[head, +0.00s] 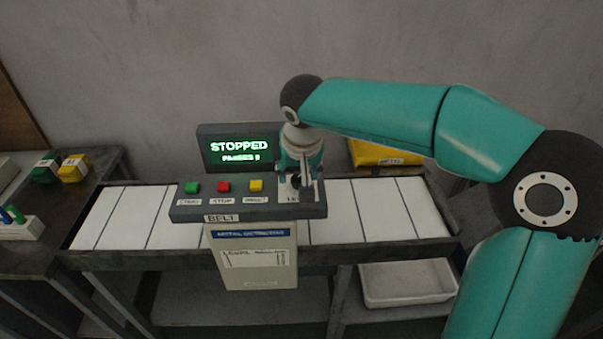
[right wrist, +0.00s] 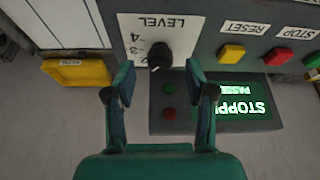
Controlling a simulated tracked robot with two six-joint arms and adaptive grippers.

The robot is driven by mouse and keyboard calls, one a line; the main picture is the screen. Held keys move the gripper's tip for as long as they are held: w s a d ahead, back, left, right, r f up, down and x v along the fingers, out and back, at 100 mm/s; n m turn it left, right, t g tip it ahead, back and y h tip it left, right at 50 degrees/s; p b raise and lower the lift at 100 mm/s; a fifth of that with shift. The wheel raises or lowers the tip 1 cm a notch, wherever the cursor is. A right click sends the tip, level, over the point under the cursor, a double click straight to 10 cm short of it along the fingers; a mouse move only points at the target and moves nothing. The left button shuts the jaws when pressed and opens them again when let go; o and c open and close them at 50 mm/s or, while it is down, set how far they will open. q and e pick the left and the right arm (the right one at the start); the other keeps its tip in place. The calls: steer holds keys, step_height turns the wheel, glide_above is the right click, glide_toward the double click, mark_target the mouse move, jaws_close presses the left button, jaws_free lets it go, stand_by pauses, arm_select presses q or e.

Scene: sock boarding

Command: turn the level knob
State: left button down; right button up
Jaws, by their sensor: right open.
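The level knob (right wrist: 160,55) is a black round knob on a white plate marked LEVEL, with numbers beside it, in the right wrist view. It sits on the dark control panel (head: 250,208), at the panel's right end in the head view, where my gripper partly covers it. My right gripper (right wrist: 160,90) is open, its two fingers on either side of the knob's line in the wrist view. I cannot tell whether they touch it. In the head view the right gripper (head: 299,183) points down over the knob. My left gripper is not in view.
Green (head: 193,187), red (head: 223,186) and yellow (head: 256,185) buttons line the panel left of the knob. A display (head: 238,150) reading STOPPED stands behind. A white-slatted belt (head: 385,212) runs beneath. A yellow bin (head: 385,155) is behind; a white tray (head: 408,301) sits below.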

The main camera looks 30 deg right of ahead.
steer(key=shift+x, duration=1)
steer(key=c, duration=1)
steer(key=shift+d, duration=0.45)
jaws_close()
steer(key=shift+a, duration=0.35)
